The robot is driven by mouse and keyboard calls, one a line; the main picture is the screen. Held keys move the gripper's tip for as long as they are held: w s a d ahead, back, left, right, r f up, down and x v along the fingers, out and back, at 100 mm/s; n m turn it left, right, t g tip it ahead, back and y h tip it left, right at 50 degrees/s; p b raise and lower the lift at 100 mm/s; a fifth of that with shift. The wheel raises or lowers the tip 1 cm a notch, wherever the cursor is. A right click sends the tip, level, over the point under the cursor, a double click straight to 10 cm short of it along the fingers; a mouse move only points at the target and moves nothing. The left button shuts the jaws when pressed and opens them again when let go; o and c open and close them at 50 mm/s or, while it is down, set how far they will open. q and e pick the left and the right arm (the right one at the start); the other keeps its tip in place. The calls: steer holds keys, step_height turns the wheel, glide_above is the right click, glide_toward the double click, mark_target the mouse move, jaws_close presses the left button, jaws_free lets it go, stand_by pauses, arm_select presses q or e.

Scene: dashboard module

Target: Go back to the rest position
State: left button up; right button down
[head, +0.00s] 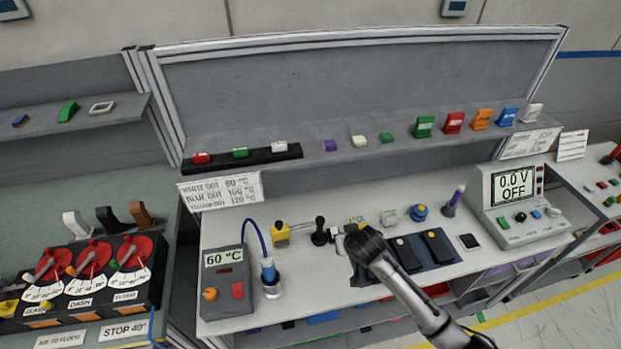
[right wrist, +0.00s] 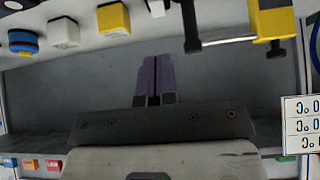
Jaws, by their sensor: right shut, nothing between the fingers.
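My right arm comes in from the lower right in the head view and reaches over the middle of the workbench (head: 335,290). My right gripper (head: 337,240) is above the bench, beside the black upright lever (head: 320,232). In the right wrist view its two purple-grey fingers (right wrist: 155,80) lie together, shut and empty, with bare grey surface behind them. The fingers are small and partly hidden by the dark wrist in the head view. My left gripper is in neither view.
A 60 °C control box (head: 224,281) and a blue-cabled tool (head: 269,273) stand left of my arm. A dark blue tray (head: 447,254) lies right, near a 0.0 V meter (head: 520,205). A yellow block (right wrist: 113,20) and blue button (right wrist: 22,40) are near. Coloured parts line the shelf (head: 330,153).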

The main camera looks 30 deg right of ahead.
steer(key=s+a+r+n+t, duration=0.1)
steer(key=s+a+r+n, duration=0.5)
steer(key=r, duration=0.5)
steer(key=s+a+f+g+y, duration=0.15)
steer(key=s+f, duration=0.25)
steer(key=s, duration=0.6)
steer(key=s+a+f+m+g, duration=0.15)
steer(key=s+f, duration=0.35)
steer(key=s, duration=0.5)
steer(key=s+a+f+g+y, duration=0.15)
steer(key=s+f, duration=0.25)
steer(key=s, duration=0.6)
step_height(320, 180, up, 16)
steer(key=h+p, duration=0.1)
steer(key=p, duration=1.6)
steer(key=shift+w+d+r, duration=0.15)
steer(key=shift+w, duration=0.2)
steer(key=shift+g, duration=0.25)
